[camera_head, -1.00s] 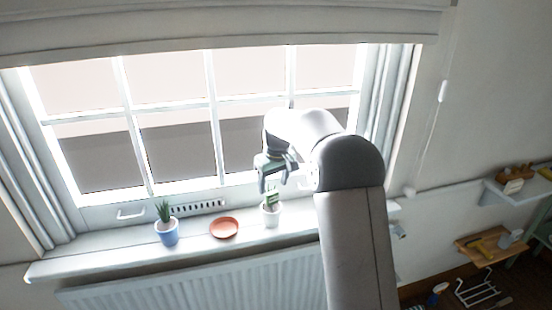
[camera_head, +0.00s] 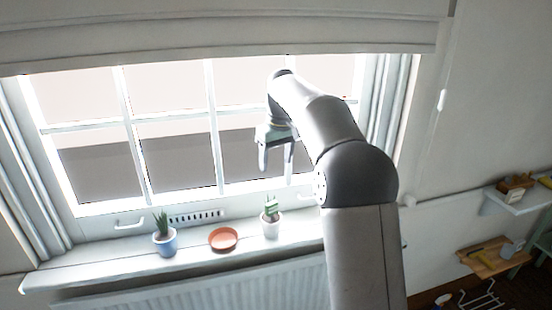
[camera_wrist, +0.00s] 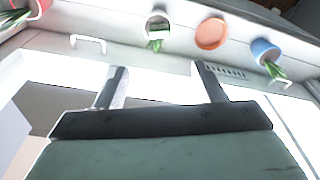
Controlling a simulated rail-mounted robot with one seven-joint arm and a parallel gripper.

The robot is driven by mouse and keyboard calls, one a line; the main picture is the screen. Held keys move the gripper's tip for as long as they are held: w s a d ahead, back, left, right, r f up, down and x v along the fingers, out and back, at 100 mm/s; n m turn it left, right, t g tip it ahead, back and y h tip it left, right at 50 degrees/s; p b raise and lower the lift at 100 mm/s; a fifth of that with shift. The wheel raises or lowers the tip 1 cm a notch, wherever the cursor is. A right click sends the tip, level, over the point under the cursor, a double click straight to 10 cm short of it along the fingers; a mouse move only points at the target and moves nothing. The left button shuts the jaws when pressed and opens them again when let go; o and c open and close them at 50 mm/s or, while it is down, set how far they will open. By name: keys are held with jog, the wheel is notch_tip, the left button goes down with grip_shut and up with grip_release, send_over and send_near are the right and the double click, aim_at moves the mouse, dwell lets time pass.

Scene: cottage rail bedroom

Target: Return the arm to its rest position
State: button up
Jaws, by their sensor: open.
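My gripper (camera_head: 276,160) is open and empty in the head view, with its fingers pointing down. It hangs in front of the window, above the sill and above the white pot with a plant (camera_head: 270,222). In the wrist view my gripper (camera_wrist: 160,80) shows two fingers spread apart with nothing between them. The white pot (camera_wrist: 158,24) shows beyond the fingers there. My arm reaches up from the lower right and bends over toward the window.
The sill (camera_head: 100,268) also holds a blue pot with a spiky plant (camera_head: 165,241) and an orange saucer (camera_head: 223,239). A radiator (camera_head: 200,290) is below. The blind (camera_head: 220,35) hangs above. Wall shelves (camera_head: 490,258) are at right. A red pot (camera_wrist: 40,6) shows in the wrist view.

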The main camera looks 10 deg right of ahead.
jog(key=s+f+m, duration=0.1)
jog(key=s+f, duration=0.3)
jog(key=s, duration=0.9)
jog(key=s+f+m, duration=0.1)
jog(key=s+f, duration=0.4)
jog(key=s, duration=0.8)
jog(key=s+a+f+m+g, duration=0.1)
jog(key=s+f, duration=0.4)
jog(key=s, duration=0.8)
jog(key=shift+s+f+m+h, duration=0.25)
jog(key=shift+s+m+h, duration=0.05)
jog(key=shift+m, duration=0.3)
